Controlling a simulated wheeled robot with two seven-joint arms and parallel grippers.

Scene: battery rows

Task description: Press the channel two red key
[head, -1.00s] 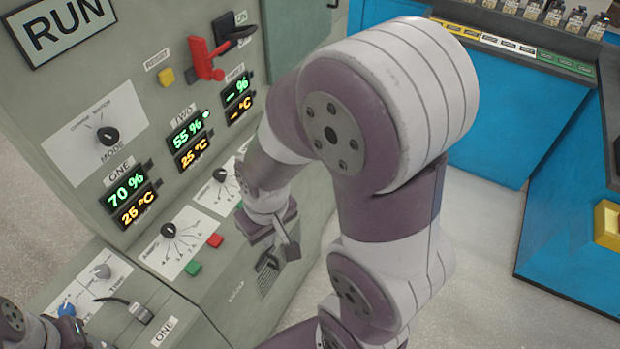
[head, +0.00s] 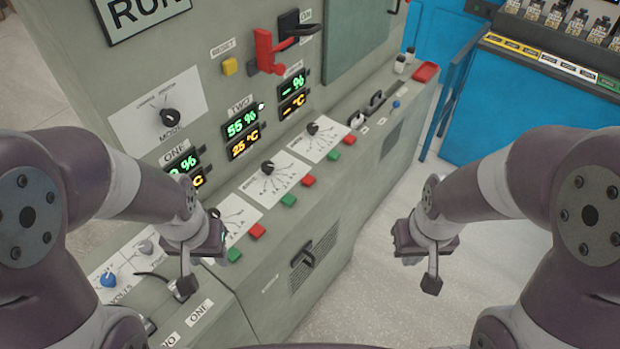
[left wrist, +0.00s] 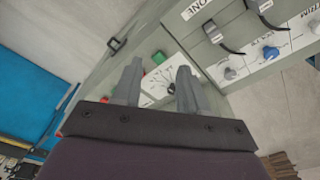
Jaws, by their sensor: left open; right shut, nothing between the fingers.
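The channel two red key (head: 308,180) sits on the sloped ledge of the grey cabinet, beside the channel two green key (head: 288,200) and below the middle dial plate. Nothing covers it in the head view. My left gripper (head: 187,285) hangs near the channel one section, to the left of that key; its two fingers (left wrist: 158,88) stand apart with nothing between them in the left wrist view. My right gripper (head: 431,283) is shut and empty over the floor, right of the cabinet and apart from it.
The channel one red key (head: 257,230) and channel three red key (head: 350,139) lie along the same ledge, each beside a green key. A red lever (head: 268,52) sticks out above the readouts. A blue bench (head: 505,110) stands at the back right. Open floor lies between.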

